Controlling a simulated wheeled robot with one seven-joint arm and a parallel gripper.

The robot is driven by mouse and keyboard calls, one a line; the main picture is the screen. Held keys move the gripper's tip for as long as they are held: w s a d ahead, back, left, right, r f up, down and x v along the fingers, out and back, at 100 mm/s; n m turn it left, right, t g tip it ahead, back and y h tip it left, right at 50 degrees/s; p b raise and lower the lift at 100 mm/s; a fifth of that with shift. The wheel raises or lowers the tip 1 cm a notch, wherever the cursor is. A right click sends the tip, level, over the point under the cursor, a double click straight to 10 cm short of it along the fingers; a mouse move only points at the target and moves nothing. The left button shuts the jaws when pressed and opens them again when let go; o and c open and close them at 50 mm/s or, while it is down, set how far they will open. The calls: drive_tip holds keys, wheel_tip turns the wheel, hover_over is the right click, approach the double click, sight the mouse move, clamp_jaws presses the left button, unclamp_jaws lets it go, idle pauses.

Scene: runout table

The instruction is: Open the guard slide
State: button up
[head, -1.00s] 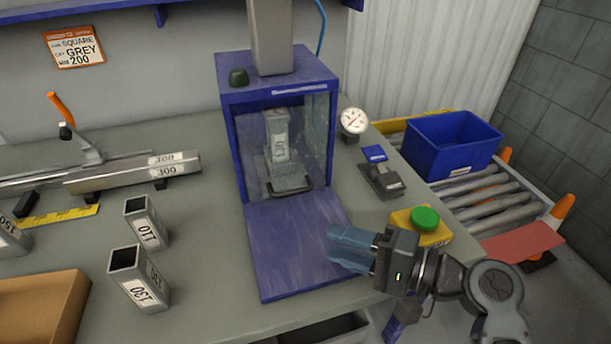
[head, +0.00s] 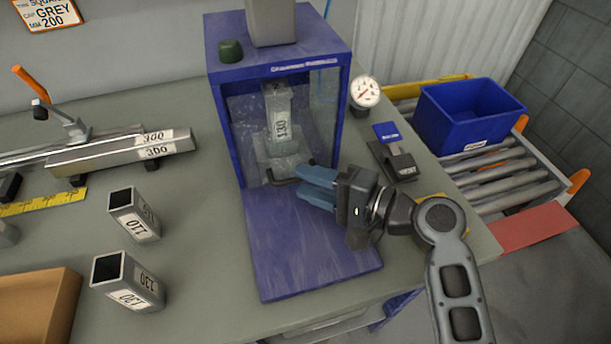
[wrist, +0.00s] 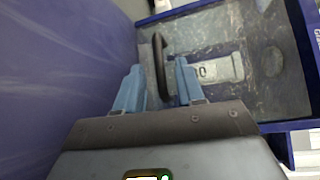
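The guard slide (wrist: 215,35) is a scuffed, see-through panel across the front of the blue press housing (head: 222,130). A tube labelled 130 (head: 278,118) stands behind it. The guard's dark bar handle (wrist: 160,62) is at its lower edge; in the head view my fingers partly cover it. My gripper (wrist: 158,78) is open, with blue fingers. In the wrist view the handle lies between the fingertips, with gaps showing on both sides. In the head view the gripper (head: 302,184) reaches in from the right, just above the blue base plate (head: 310,255).
A pressure gauge (head: 364,92) and a small black device with a blue top (head: 392,150) stand right of the press. Square tubes labelled 110 (head: 133,213) and 130 (head: 126,282) stand to the left. A blue crate (head: 468,115) sits on rollers beyond the table.

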drive_tip(key=shift+w+a+f, duration=0.1)
drive_tip(key=shift+w+a, duration=0.2)
drive_tip(key=shift+a, duration=0.35)
clamp_jaws()
